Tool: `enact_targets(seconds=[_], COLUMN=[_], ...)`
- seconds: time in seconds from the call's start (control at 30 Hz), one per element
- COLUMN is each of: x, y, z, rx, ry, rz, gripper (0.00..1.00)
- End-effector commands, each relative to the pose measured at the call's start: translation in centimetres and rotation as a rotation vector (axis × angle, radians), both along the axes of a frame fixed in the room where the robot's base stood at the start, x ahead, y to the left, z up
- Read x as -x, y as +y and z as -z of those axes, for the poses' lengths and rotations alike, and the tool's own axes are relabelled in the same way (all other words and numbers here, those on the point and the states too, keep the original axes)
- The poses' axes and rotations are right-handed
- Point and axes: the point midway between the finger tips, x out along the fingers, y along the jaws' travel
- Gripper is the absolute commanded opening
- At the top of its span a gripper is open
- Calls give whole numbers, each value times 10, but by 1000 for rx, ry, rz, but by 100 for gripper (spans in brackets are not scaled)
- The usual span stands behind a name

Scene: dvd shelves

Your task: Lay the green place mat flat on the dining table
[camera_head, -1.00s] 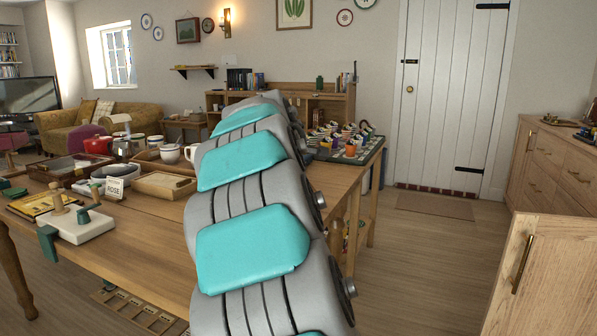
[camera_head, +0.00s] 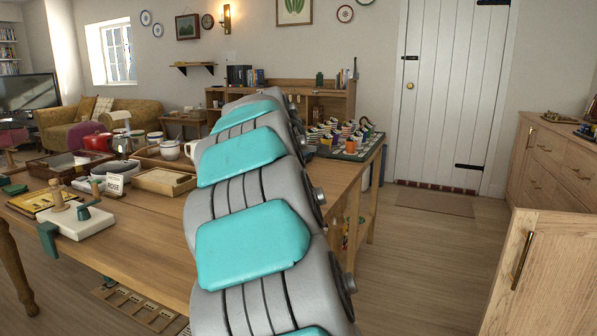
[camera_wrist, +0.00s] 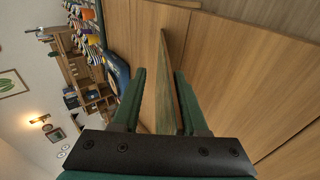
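My gripper (camera_wrist: 160,78) shows in the wrist view with two green fingers standing apart. Between them is a thin, flat piece (camera_wrist: 163,95), tan with a greenish side, seen nearly edge-on. It may be the green place mat, but I cannot tell for sure. A gap shows between it and the left finger; contact with the right finger is unclear. In the head view my arm hides the gripper and part of the wooden dining table (camera_head: 150,240). No green place mat is clearly visible there.
The table's left part holds trays, a red pot (camera_head: 98,142), white cups (camera_head: 169,150) and a white block (camera_head: 82,222). A dark board (camera_head: 372,145) with several colourful cups stands at its right end. A wooden cabinet (camera_head: 555,275) is at front right.

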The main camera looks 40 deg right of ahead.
Motion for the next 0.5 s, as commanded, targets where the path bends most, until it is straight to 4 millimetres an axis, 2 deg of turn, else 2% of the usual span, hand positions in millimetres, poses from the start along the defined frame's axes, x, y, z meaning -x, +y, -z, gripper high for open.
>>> enact_targets(seconds=[0.27,0.5], x=[2,14], y=[4,25], z=[-4,-24], rx=[2,3], ry=[-2,-4], rz=[-1,-2], gripper=[42,42])
